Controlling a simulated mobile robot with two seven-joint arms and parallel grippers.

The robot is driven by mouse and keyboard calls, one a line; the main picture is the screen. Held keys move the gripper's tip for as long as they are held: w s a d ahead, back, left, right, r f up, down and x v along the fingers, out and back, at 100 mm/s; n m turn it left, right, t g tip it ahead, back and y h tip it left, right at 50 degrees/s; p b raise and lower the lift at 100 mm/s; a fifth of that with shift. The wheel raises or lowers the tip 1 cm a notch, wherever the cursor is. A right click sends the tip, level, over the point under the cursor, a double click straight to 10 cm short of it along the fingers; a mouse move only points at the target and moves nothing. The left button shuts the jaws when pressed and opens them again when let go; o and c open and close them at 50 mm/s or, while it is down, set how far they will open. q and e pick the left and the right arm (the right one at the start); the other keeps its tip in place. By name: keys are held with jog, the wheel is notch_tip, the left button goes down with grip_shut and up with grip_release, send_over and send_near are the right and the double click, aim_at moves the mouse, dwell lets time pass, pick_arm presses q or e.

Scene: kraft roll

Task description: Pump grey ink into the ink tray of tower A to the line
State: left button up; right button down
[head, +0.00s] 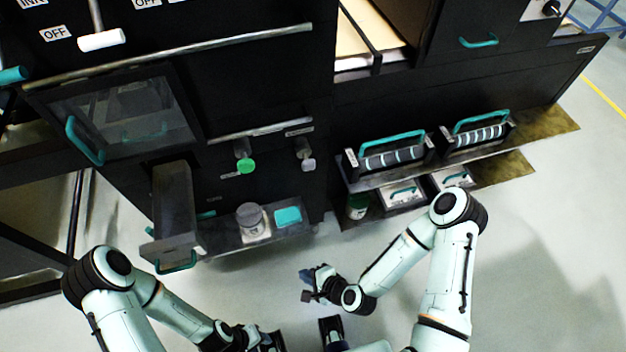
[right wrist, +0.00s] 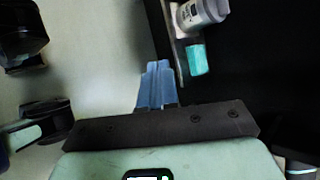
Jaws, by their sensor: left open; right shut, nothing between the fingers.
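A grey knob (head: 308,163) and a green knob (head: 244,164) stick out of the black cabinet front; they look like pump knobs. A drawer-like black tray (head: 172,205) with a teal handle stands pulled out at the left. I cannot tell whether it is tower A's ink tray, and no ink or line shows. My right gripper (head: 306,286) is shut and empty, in front of and below the knobs; its blue fingers (right wrist: 158,86) are together in the right wrist view. My left gripper (head: 268,341) is open at the bottom edge, partly cut off.
A low ledge bears a grey-white jar (head: 252,222) and a teal block (head: 288,216); both show in the right wrist view, the jar (right wrist: 200,12) above the block (right wrist: 196,60). Handled rollers (head: 392,155) stand on a shelf at right. A glazed door (head: 125,118) hangs upper left.

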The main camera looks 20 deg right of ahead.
jog(key=w+d+r+m+t+h+b, duration=0.1)
jog(key=w+d+r+m+t+h, duration=0.1)
jog(key=w+d+r+m+t, duration=0.2)
jog(key=w+d+r+m+t+h+b, duration=0.1)
jog(key=w+d+r+m+t+h, duration=0.2)
jog(key=r+m, duration=0.7)
jog(key=w+d+m+t, duration=0.1)
jog(key=w+m+t, duration=0.1)
jog(key=m, duration=0.3)
jog(key=shift+w+d+t+h+b, duration=0.3)
jog(key=shift+w+t+b, duration=0.1)
jog(key=shift+t, duration=0.3)
